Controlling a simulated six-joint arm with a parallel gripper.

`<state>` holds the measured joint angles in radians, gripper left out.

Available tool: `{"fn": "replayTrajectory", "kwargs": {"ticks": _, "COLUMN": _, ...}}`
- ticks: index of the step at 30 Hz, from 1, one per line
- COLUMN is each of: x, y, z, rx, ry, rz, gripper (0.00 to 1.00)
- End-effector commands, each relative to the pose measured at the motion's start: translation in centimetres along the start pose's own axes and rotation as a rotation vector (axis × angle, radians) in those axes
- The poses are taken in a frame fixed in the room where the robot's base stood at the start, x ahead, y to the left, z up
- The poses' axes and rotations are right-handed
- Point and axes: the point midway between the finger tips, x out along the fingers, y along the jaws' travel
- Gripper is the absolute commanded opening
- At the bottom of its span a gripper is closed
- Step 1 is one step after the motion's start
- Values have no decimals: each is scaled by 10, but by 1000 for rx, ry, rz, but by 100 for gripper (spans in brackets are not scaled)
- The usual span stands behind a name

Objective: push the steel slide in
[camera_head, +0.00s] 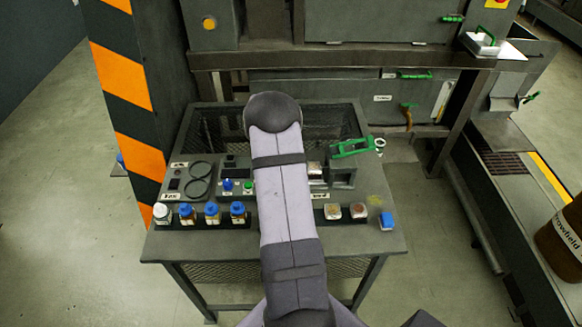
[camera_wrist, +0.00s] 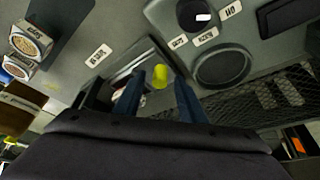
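In the wrist view, my gripper (camera_wrist: 158,82) has two dark blue fingers standing apart. A yellow knob-like piece (camera_wrist: 160,75) shows between them, with a gap on each side; I cannot tell its depth against the fingertips. A pale steel strip (camera_wrist: 136,63), which may be the steel slide, runs beside the left finger on a dark fixture. Its lower part is hidden by that finger. In the head view my arm covers the gripper and the middle of the table (camera_head: 380,238). A grey metal fixture (camera_head: 343,179) stands just right of the arm.
Several small bottles, one a blue-capped bottle (camera_head: 187,214), line the table's front left.

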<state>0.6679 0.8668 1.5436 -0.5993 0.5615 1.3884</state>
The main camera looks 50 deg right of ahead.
Motion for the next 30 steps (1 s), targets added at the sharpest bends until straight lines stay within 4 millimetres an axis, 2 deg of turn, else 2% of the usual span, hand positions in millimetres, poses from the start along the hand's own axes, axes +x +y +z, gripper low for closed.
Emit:
{"fn": "replayTrajectory", "kwargs": {"ticks": 2, "x": 0, "y": 0, "z": 0, "rx": 0, "ry": 0, "rz": 0, "gripper": 37}}
{"fn": "replayTrajectory", "kwargs": {"ticks": 3, "x": 0, "y": 0, "z": 0, "rx": 0, "ry": 0, "rz": 0, "gripper": 32}}
{"fn": "replayTrajectory", "kwargs": {"ticks": 7, "x": 0, "y": 0, "z": 0, "rx": 0, "ry": 0, "rz": 0, "gripper": 1}}
{"fn": "replayTrajectory", "kwargs": {"ticks": 13, "x": 2, "y": 3, "z": -2, "rx": 1, "ry": 0, "rz": 1, "gripper": 0}}
{"fn": "replayTrajectory", "kwargs": {"ticks": 21, "x": 13, "y": 31, "z": -27, "rx": 2, "ry": -1, "rz": 2, "gripper": 0}}
{"fn": "replayTrajectory", "kwargs": {"ticks": 30, "x": 12, "y": 32, "z": -29, "rx": 0, "ry": -1, "rz": 1, "gripper": 0}}
